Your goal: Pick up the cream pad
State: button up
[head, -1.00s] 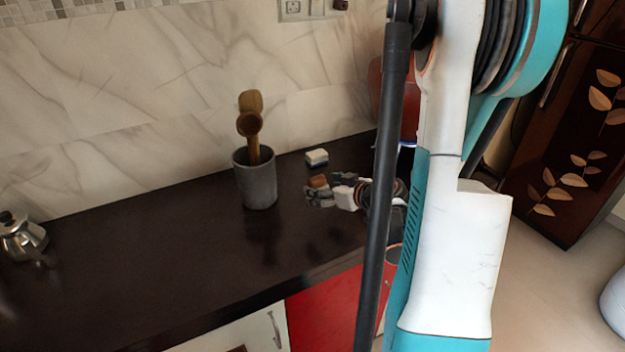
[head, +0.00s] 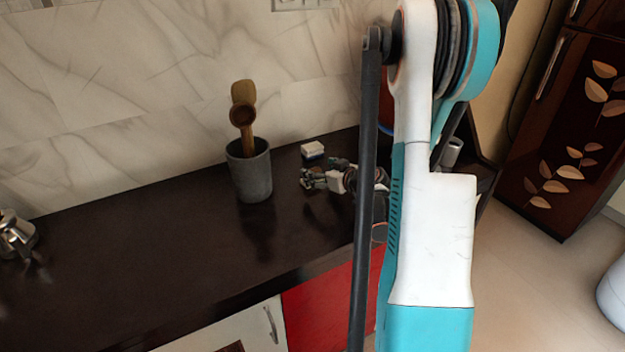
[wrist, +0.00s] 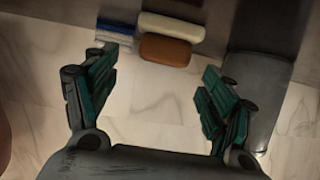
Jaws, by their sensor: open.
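The cream pad (wrist: 170,26) shows in the wrist view as a pale rounded block at the top middle. A brown block (wrist: 165,50) lies right against it, on the side towards my fingers. My gripper (wrist: 155,95) is open and empty, and both blocks lie beyond the gap between its fingers. In the head view my gripper (head: 308,180) is low over the dark counter. The brown block is not clear there.
A blue and white item (wrist: 114,32) lies left of the cream pad in the wrist view. A grey utensil cup (head: 250,172) stands left of my gripper and also shows in the wrist view (wrist: 253,95).

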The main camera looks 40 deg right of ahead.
aim_at(313, 170)
jog(key=b+x, duration=0.1)
jog(key=x, duration=0.3)
jog(key=shift+s+a+f+b, duration=0.1)
jog(key=shift+a+f+b, duration=0.1)
jog(key=shift+b, duration=0.2)
jog(key=shift+w+d+f, duration=0.1)
jog(key=shift+w, duration=0.3)
jog(key=shift+s, duration=0.1)
jog(key=c, duration=1.1)
jog(key=shift+c, duration=0.2)
